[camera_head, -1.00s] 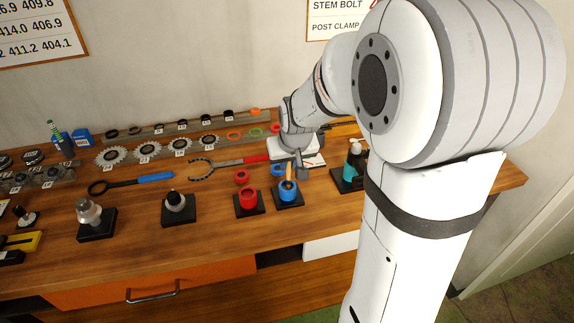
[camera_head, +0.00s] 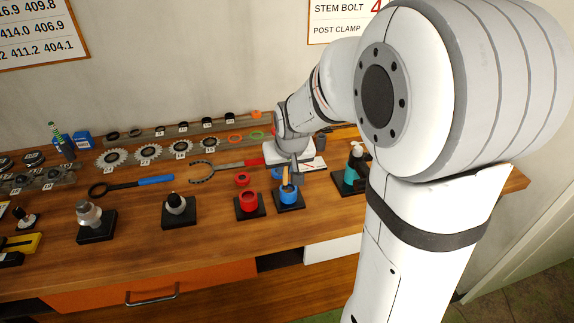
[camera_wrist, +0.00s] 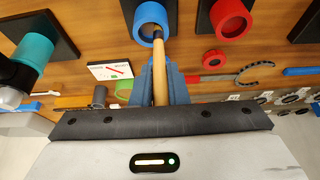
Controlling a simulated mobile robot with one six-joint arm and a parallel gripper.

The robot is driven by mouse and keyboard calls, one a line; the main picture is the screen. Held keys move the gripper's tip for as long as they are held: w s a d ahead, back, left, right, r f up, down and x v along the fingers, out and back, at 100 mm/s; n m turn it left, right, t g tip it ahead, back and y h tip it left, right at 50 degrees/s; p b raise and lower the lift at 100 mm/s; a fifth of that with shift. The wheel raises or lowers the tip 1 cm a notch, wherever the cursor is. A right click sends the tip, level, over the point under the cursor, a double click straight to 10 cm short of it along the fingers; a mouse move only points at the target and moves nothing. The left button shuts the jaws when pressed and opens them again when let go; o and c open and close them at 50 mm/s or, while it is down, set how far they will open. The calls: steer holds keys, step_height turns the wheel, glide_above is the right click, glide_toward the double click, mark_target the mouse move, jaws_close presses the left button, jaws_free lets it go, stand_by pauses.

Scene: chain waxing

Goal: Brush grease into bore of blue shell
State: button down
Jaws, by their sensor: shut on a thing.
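The blue shell (camera_head: 289,194) stands upright on a black base plate on the bench. It also shows at the top of the wrist view (camera_wrist: 151,22), its bore partly visible. My gripper (camera_wrist: 160,88) is shut on the brush's wooden handle (camera_wrist: 160,70). The brush is angled into the mouth of the blue shell, and its tip is hidden there. In the head view my gripper (camera_head: 297,170) is just above and behind the shell, with the handle (camera_head: 286,175) rising from the bore.
A red shell (camera_head: 249,201) stands on its own plate just left of the blue one. A red ring (camera_head: 242,179) lies behind it.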

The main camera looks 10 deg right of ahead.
steer(key=shift+d, duration=0.1)
stand_by(0.3)
steer(key=shift+d, duration=0.9)
steer(key=shift+w+a, duration=0.55)
steer(key=shift+a, duration=0.3)
steer(key=shift+s, duration=0.1)
steer(key=shift+s+d+b, duration=0.3)
steer(key=shift+s, duration=0.55)
steer(key=shift+w, duration=0.15)
